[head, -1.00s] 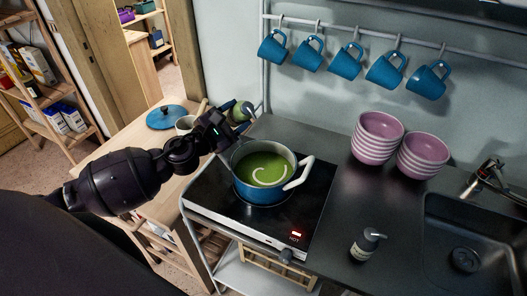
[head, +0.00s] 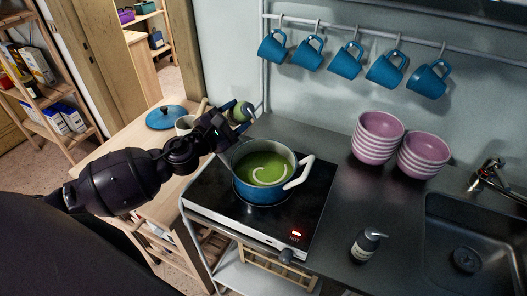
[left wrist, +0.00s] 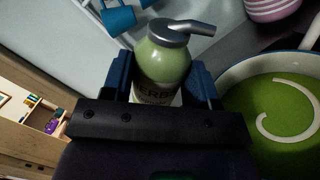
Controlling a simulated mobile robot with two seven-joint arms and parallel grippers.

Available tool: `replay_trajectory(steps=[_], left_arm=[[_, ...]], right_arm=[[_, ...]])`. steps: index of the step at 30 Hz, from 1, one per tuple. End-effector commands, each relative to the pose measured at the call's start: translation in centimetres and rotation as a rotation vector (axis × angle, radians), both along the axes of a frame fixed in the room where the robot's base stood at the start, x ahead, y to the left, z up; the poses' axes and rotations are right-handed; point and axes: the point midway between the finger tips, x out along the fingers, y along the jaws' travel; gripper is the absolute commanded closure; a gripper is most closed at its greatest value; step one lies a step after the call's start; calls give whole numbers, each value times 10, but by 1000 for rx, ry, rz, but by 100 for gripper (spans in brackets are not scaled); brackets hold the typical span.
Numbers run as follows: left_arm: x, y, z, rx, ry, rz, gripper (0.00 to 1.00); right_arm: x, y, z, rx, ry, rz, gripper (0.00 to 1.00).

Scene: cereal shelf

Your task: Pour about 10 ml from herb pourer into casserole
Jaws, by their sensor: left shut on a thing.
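The herb pourer (left wrist: 165,62) is a green bottle with a grey spout and a partly hidden label. My left gripper (head: 234,118) is shut on it, with a blue finger on each side of the bottle in the left wrist view (left wrist: 163,85). In the head view the pourer (head: 242,112) shows just behind the gripper, above and left of the casserole. The blue casserole (head: 262,188) stands on the hot plate with green soup and a white swirl in it. In the left wrist view the casserole (left wrist: 235,75) is at the right. My right gripper is not in view.
The black cooktop (head: 310,205) shows a lit red HOT display. Striped pink bowls (head: 378,140) and a dark pump bottle (head: 366,244) stand on the counter near the sink (head: 470,250). Blue mugs (head: 346,62) hang above. A blue lid (head: 167,117) lies on the wooden side table.

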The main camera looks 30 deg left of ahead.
Motion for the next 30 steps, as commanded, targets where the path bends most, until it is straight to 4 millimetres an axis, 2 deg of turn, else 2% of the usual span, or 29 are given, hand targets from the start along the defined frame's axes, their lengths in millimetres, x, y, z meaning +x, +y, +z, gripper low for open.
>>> replay_trajectory(steps=[30], left_arm=[[0,0,-3,57,-23,0,72]], right_arm=[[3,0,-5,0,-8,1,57]])
